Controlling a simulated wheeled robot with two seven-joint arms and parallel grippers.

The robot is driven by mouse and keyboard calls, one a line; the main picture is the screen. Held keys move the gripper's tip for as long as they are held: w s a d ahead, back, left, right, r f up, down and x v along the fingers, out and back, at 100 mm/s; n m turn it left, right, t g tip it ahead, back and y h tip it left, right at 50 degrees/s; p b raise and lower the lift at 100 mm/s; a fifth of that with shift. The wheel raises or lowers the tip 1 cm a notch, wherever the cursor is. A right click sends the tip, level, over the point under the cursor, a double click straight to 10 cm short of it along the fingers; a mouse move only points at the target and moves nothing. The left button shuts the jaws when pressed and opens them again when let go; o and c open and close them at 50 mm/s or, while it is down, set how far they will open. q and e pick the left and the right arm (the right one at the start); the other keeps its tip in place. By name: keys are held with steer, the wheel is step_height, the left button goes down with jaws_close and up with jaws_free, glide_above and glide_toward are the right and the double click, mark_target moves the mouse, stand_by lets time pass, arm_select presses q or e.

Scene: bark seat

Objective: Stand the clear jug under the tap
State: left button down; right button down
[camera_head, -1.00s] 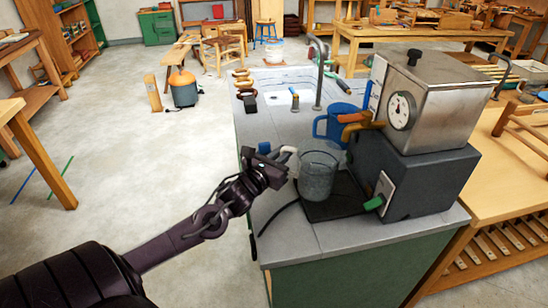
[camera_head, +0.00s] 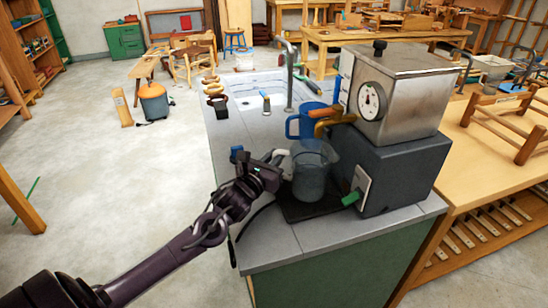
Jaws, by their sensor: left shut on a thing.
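The clear jug (camera_head: 312,172) is upright over the black tray (camera_head: 303,210) at the front of the steel boiler box. My left gripper (camera_head: 270,172) is at the jug's left side, shut on its pale handle (camera_head: 284,163). The brass tap (camera_head: 332,119) sticks out leftward from the boiler, just above the jug's rim. I cannot tell whether the jug's base touches the tray. My right gripper is out of view.
A blue jug (camera_head: 305,121) stands behind the clear jug. A sink (camera_head: 262,104) and faucet (camera_head: 289,75) lie farther back. The counter's front left is clear.

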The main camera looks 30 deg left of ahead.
arm_select(q)
steer(key=shift+f+b, duration=0.4)
steer(key=shift+f, duration=0.1)
steer(key=c, duration=1.4)
jaws_free()
steer(key=shift+o, duration=0.2)
steer(key=shift+s+f, duration=0.1)
steer(key=shift+s, duration=0.5)
steer(key=s+b, duration=0.1)
steer(key=s, duration=0.5)
steer(key=shift+s+d, duration=0.2)
steer(key=shift+s, duration=0.1)
